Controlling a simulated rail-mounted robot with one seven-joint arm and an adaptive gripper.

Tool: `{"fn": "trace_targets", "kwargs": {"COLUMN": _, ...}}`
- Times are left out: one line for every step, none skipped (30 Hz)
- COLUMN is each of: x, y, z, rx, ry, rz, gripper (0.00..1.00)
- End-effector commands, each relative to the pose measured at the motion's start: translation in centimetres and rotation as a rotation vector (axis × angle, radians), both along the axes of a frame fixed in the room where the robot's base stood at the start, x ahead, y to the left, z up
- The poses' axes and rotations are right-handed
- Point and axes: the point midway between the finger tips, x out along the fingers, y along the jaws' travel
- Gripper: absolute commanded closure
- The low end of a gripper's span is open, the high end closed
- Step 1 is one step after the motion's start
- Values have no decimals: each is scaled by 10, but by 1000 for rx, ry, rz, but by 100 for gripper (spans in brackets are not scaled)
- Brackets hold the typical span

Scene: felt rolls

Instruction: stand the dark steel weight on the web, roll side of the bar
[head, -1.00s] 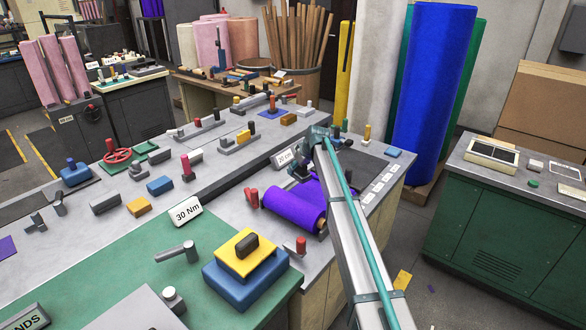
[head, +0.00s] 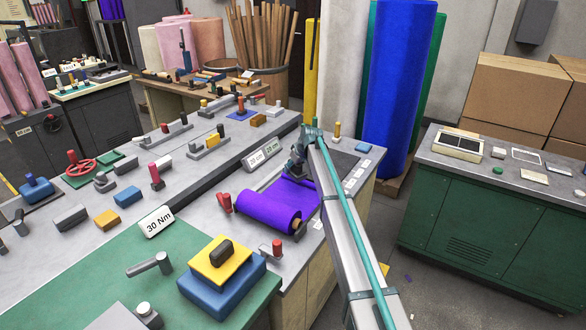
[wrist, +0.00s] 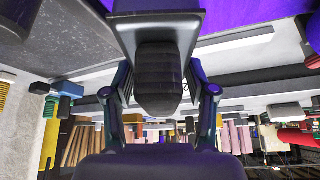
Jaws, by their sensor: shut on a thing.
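The purple felt roll (head: 268,210) lies on the bench, and its flat purple web (head: 290,188) runs from it back toward my gripper (head: 299,160). In the wrist view my gripper (wrist: 160,100) is shut on a dark ribbed grip, which appears to belong to the dark steel weight (wrist: 160,20), with its flat grey body beyond. The purple web (wrist: 250,12) shows beside it at the picture's top. In the head view my arm hides much of the weight and the web's far end. I cannot tell whether the weight touches the web or which side of the bar it is on.
Small signs (head: 264,154) stand behind the web. A red-topped peg (head: 277,249) stands near the roll's front end, and red handles (head: 224,202) at its left. A yellow block on a blue block (head: 222,280) sits at the front. Tall felt rolls (head: 400,80) stand behind.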

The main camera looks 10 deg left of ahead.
Motion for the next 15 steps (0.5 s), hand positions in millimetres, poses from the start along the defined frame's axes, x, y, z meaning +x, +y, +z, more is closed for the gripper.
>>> {"fn": "trace_targets", "kwargs": {"x": 0, "y": 0, "z": 0, "rx": 0, "ry": -1, "rz": 0, "gripper": 92}}
{"fn": "trace_targets", "kwargs": {"x": 0, "y": 0, "z": -2, "rx": 1, "ry": -1, "rz": 0, "gripper": 92}}
{"fn": "trace_targets", "kwargs": {"x": 0, "y": 0, "z": -4, "rx": 1, "ry": -1, "rz": 0, "gripper": 92}}
{"fn": "trace_targets", "kwargs": {"x": 0, "y": 0, "z": -6, "rx": 1, "ry": -1, "rz": 0, "gripper": 92}}
{"fn": "trace_targets", "kwargs": {"x": 0, "y": 0, "z": -8, "rx": 1, "ry": -1, "rz": 0, "gripper": 92}}
{"fn": "trace_targets", "kwargs": {"x": 0, "y": 0, "z": -11, "rx": 1, "ry": -1, "rz": 0, "gripper": 92}}
{"fn": "trace_targets", "kwargs": {"x": 0, "y": 0, "z": -13, "rx": 1, "ry": -1, "rz": 0, "gripper": 92}}
{"fn": "trace_targets", "kwargs": {"x": 0, "y": 0, "z": -16, "rx": 1, "ry": -1, "rz": 0, "gripper": 92}}
{"fn": "trace_targets", "kwargs": {"x": 0, "y": 0, "z": -20, "rx": 1, "ry": -1, "rz": 0, "gripper": 92}}
{"fn": "trace_targets", "kwargs": {"x": 0, "y": 0, "z": -23, "rx": 1, "ry": -1, "rz": 0, "gripper": 92}}
{"fn": "trace_targets", "kwargs": {"x": 0, "y": 0, "z": -26, "rx": 1, "ry": -1, "rz": 0, "gripper": 92}}
{"fn": "trace_targets", "kwargs": {"x": 0, "y": 0, "z": -30, "rx": 1, "ry": -1, "rz": 0, "gripper": 92}}
{"fn": "trace_targets", "kwargs": {"x": 0, "y": 0, "z": -33, "rx": 1, "ry": -1, "rz": 0, "gripper": 92}}
{"fn": "trace_targets", "kwargs": {"x": 0, "y": 0, "z": -36, "rx": 1, "ry": -1, "rz": 0, "gripper": 92}}
{"fn": "trace_targets", "kwargs": {"x": 0, "y": 0, "z": -39, "rx": 1, "ry": -1, "rz": 0, "gripper": 92}}
